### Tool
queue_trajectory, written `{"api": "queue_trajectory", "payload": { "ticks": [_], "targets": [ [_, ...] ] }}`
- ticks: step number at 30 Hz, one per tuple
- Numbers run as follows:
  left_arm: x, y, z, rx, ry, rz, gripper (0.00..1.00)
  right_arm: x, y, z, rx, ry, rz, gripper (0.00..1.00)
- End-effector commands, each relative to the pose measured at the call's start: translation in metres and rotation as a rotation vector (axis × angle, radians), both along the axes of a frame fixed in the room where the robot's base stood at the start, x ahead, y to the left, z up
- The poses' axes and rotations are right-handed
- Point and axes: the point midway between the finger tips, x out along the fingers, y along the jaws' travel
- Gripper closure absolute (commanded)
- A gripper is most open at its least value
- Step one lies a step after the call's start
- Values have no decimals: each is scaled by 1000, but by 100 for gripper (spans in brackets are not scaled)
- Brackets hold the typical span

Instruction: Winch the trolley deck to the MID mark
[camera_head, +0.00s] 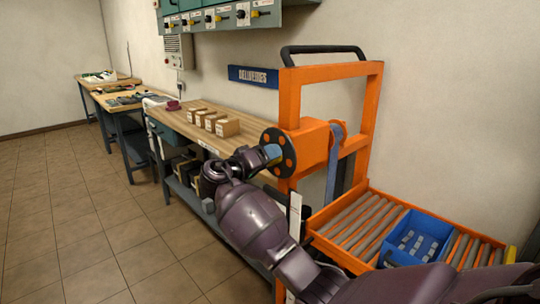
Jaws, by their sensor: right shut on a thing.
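The orange trolley (375,95) stands at the right against the wall, with a black push handle on top. Its winch (310,143) has a round orange and dark disc (286,160) on the left side. A blue strap (333,165) runs down from the winch. The roller deck (345,222) carries a blue crate (435,225). My right gripper (262,157) is at the disc, shut on the winch's crank grip (273,152), which is mostly hidden by it. A white strip (295,212) shows on the frame; no MID mark is legible. My left gripper is out of view.
A wooden bench (190,118) with several small boxes (227,127) runs along the wall just left of the trolley. More benches (125,100) stand farther back. A green wall cabinet (220,15) hangs above. The tiled floor (80,220) at left is clear.

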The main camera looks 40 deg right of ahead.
Motion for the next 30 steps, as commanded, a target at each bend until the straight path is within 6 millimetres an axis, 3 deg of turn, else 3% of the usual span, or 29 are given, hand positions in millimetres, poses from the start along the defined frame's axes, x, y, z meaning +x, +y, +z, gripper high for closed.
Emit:
{"api": "queue_trajectory", "payload": {
  "ticks": [1,6,18,30],
  "targets": [
    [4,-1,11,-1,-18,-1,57,-1,0,8,-1,26,0,68],
    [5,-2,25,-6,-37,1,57,-1,0,9,-10,151,0,68],
    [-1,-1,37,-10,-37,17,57,0,0,5,-31,402,0,68],
    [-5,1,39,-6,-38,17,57,0,0,2,-38,481,1,68]
  ]
}}
